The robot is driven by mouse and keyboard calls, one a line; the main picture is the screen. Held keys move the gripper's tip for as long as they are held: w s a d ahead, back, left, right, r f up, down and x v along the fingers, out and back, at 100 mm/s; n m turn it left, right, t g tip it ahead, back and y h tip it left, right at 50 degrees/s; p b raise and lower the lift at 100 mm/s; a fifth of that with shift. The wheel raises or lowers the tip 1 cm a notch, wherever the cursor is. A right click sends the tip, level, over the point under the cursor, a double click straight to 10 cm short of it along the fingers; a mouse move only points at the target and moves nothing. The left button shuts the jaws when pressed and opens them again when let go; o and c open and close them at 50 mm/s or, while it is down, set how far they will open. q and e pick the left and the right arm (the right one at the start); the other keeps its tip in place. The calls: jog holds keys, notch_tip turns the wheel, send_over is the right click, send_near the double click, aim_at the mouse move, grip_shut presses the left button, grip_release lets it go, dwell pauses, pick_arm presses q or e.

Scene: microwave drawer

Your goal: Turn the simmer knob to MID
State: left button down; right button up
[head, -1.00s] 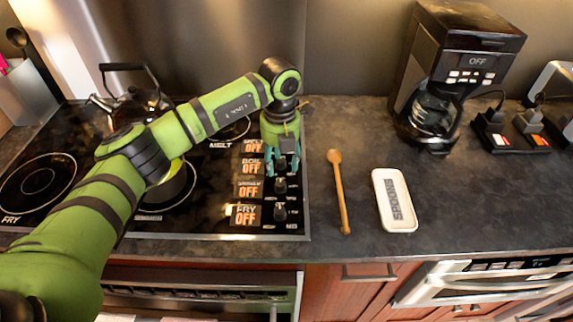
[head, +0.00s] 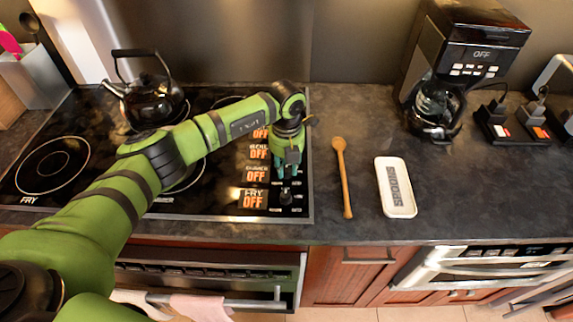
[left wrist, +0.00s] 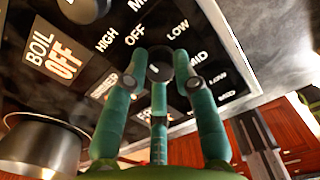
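The simmer knob (left wrist: 159,64) is a dark round knob on the black cooktop panel, with printed words such as HIGH, OFF, LOW and MID around it. My left gripper (left wrist: 160,60) points down over it, with its green-teal fingers on either side of the knob. The fingertips are close to the knob; whether they press on it cannot be told. In the head view the left gripper (head: 289,170) covers the knob. The simmer display (head: 256,173) beside it reads OFF. My right gripper is not in view.
The boil knob (left wrist: 86,8) is close by, and the fry knob (head: 286,197) is nearer the front edge. A wooden spoon (head: 344,180) and a white spoon rest (head: 396,207) lie right on the counter.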

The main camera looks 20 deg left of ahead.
pick_arm(q)
jog(key=shift+f+m+b, duration=0.2)
jog(key=shift+m+b, duration=0.4)
jog(key=shift+b, duration=0.3)
jog(key=m+b, duration=0.7)
jog(key=b, duration=0.1)
jog(key=shift+m, duration=0.4)
jog(key=m+b, duration=0.5)
jog(key=m, duration=0.2)
jog(key=shift+b, duration=0.35)
jog(key=m+b, duration=0.1)
jog(key=m, duration=0.2)
jog(key=shift+r+m+b, duration=0.1)
jog(key=shift+m+b, duration=0.2)
jog(key=shift+m, duration=0.1)
jog(key=m+b, duration=0.1)
jog(key=m, duration=0.2)
jog(key=shift+m, duration=0.3)
jog(key=m, duration=0.4)
jog(key=shift+r, duration=0.1)
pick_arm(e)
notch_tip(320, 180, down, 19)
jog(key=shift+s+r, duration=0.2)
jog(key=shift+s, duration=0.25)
pick_arm(q)
jog(key=shift+m, duration=0.3)
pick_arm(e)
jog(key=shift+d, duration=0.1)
